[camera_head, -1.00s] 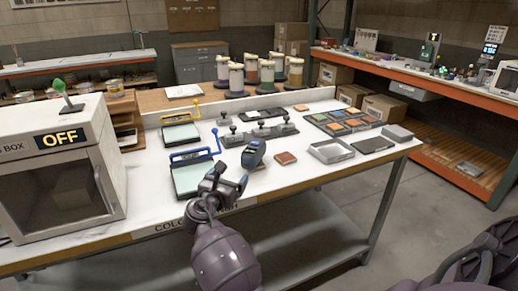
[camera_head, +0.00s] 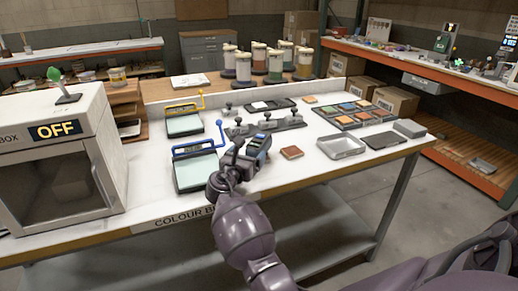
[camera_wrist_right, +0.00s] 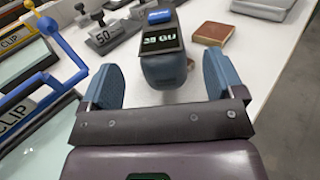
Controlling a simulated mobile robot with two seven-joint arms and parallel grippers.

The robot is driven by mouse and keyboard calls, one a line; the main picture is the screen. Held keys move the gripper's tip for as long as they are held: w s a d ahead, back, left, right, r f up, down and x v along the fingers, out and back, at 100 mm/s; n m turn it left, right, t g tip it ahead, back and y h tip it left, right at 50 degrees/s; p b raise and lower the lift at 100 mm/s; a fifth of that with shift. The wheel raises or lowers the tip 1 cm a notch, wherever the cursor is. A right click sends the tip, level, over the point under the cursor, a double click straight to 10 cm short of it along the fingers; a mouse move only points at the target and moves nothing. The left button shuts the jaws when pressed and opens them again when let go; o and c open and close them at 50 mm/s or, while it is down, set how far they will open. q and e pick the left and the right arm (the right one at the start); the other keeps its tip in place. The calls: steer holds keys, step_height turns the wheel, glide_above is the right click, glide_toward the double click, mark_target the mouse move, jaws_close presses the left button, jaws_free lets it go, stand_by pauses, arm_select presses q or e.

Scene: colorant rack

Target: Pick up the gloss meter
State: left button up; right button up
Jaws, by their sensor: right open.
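The gloss meter (camera_wrist_right: 163,65), a dark blue device with a lit "39 GU" display, stands on the white bench. In the head view the gloss meter (camera_head: 259,144) is partly hidden by my right gripper (camera_head: 240,156). In the right wrist view my right gripper (camera_wrist_right: 160,82) is open, with one blue finger at each side of the meter's near end. Gaps show between the fingers and the meter, so it is not gripped. My left gripper is not in view.
Clip frames with a blue handle (camera_head: 196,168) and a yellow handle (camera_head: 184,121) stand left of the meter. Grey weighted blocks (camera_head: 268,126) lie behind it. A brown tile (camera_head: 292,152) and a grey tray (camera_head: 341,147) lie to its right. A light box (camera_head: 60,160) stands far left.

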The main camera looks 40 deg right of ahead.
mark_target(254, 145)
steer(key=x, duration=0.5)
steer(key=shift+b, duration=0.3)
steer(key=shift+s, duration=0.1)
steer(key=shift+r, duration=0.1)
steer(key=shift+c, duration=0.3)
steer(key=c, duration=1.3)
step_height(254, 145, up, 20)
steer(key=p, duration=0.5)
